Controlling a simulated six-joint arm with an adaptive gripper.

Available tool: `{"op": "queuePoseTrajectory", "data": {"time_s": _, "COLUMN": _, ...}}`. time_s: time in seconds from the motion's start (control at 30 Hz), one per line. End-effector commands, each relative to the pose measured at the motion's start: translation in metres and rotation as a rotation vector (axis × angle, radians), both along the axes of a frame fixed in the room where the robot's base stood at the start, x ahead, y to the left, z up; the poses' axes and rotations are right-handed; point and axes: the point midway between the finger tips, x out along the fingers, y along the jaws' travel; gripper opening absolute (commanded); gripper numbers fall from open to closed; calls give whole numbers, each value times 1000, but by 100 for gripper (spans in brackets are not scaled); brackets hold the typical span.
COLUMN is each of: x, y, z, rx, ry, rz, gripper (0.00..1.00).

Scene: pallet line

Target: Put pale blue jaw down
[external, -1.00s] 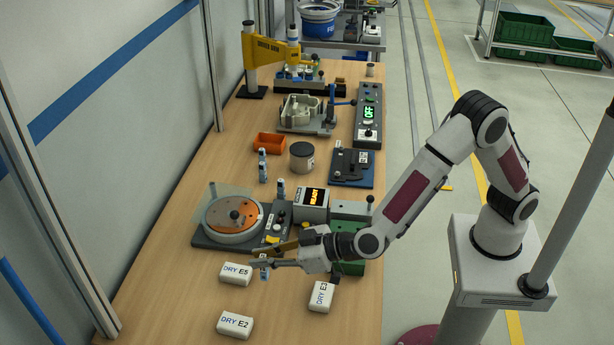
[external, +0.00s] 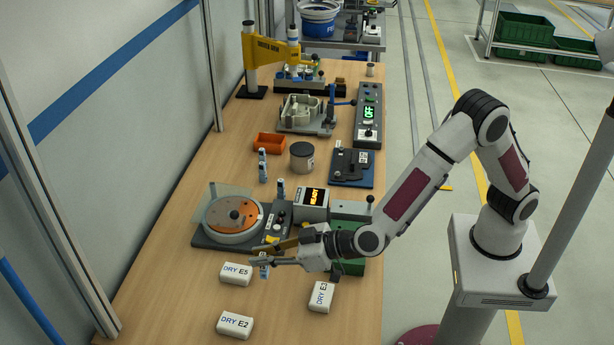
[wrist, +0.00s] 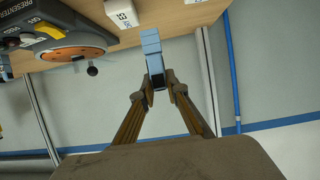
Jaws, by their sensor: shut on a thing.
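The pale blue jaw (wrist: 152,48) is a slim block held between my fingertips in the wrist view. My gripper (wrist: 158,84) is shut on its lower part in that picture, and the rest sticks out beyond the fingers. In the external view my gripper (external: 258,256) is over the near part of the bench, just in front of the round turntable unit. The jaw (external: 264,271) shows there as a small blue piece below the fingers, and it appears to be off the bench top. The fingers hide part of it.
White blocks marked DRY E5 (external: 236,274), DRY E2 (external: 235,325) and DRY E3 (external: 321,297) lie close by on the bench (external: 172,312). The turntable unit (external: 233,239) and READY display (external: 312,204) stand behind. The bench's near left is clear.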

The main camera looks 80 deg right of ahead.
Motion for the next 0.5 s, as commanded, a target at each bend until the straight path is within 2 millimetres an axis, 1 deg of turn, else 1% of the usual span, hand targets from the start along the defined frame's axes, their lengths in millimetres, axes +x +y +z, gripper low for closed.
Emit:
{"op": "queuePoseTrajectory", "data": {"time_s": 0.17, "x": 6, "y": -14, "z": 1, "rx": 0, "ry": -1, "rz": -23, "gripper": 0}}
{"op": "queuePoseTrajectory", "data": {"time_s": 0.27, "x": 13, "y": -31, "z": 2, "rx": 0, "ry": -1, "rz": -49, "gripper": 0}}
{"op": "queuePoseTrajectory", "data": {"time_s": 0.37, "x": 21, "y": -55, "z": 4, "rx": 2, "ry": -1, "rz": -84, "gripper": 0}}
{"op": "queuePoseTrajectory", "data": {"time_s": 0.47, "x": 31, "y": -84, "z": 7, "rx": 1, "ry": -1, "rz": -128, "gripper": 0}}
{"op": "queuePoseTrajectory", "data": {"time_s": 0.5, "x": 35, "y": -96, "z": 9, "rx": 1, "ry": -1, "rz": -147, "gripper": 0}}
